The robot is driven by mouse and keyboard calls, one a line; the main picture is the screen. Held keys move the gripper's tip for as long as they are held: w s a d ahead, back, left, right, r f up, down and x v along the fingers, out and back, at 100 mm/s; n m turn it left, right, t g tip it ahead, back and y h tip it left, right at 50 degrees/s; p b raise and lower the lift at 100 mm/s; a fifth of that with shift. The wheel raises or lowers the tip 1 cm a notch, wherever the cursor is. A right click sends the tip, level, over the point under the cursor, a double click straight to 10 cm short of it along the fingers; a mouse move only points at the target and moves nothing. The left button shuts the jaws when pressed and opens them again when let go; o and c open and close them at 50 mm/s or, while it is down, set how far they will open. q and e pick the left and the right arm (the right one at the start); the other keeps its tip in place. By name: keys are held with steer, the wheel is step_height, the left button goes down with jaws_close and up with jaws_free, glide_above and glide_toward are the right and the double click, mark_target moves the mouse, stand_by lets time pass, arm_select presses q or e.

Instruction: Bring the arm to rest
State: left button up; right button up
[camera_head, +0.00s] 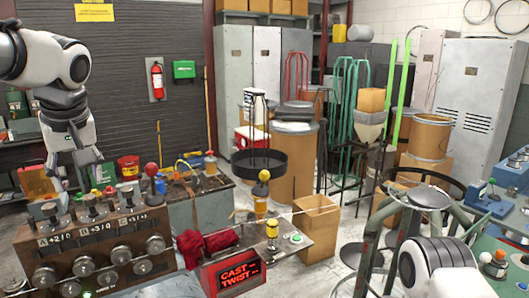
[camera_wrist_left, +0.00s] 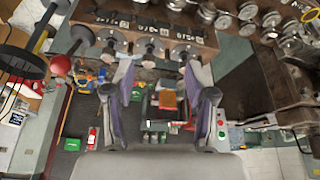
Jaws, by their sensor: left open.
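My left arm (camera_head: 45,60) comes in from the upper left and hangs downward in the head view. My left gripper (camera_head: 78,172) is open, with its fingers spread, above and behind the left end of the brown control panel. In the left wrist view, the two fingers of my left gripper (camera_wrist_left: 158,72) stand apart with nothing held between them. A small orange-red item shows between the fingers, apart from them in the background. A white and black part of my right arm (camera_head: 437,268) shows at the lower right of the head view; its gripper is not seen.
The control panel (camera_head: 95,243) with several knobs is at the lower left. A red cloth (camera_head: 207,241) lies beside the red "CAST TWIST" sign (camera_head: 237,273). An open cardboard box (camera_head: 316,222) stands right of the bench. A red ball-topped lever (camera_head: 151,170) rises near the panel.

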arm_select(q)
step_height(320, 180, down, 12)
steer(key=w+g, duration=0.3)
steer(key=s+d+f+m+g, duration=0.1)
steer(key=s+f+g, duration=0.3)
steer(key=f, duration=0.8)
steer(key=s+d+f+m+g, duration=0.1)
steer(key=s+f, duration=0.4)
steer(key=f, duration=0.7)
steer(key=s+d+f+m+h, duration=0.2)
steer(key=s+d+f, duration=0.1)
steer(key=s+f, duration=0.95)
steer(key=s+d+f+m+h, duration=0.2)
steer(key=s+d+f, duration=0.2)
steer(key=s+f, duration=0.85)
steer(key=w+r+m+t, duration=0.1)
steer(key=t, duration=0.1)
steer(key=w+r+m+t, duration=0.1)
steer(key=r+t, duration=0.1)
steer(key=shift+w+a+y, duration=0.4)
steer(key=shift+w+t, duration=0.15)
steer(key=shift+t, duration=0.15)
steer(key=shift+c, duration=0.4)
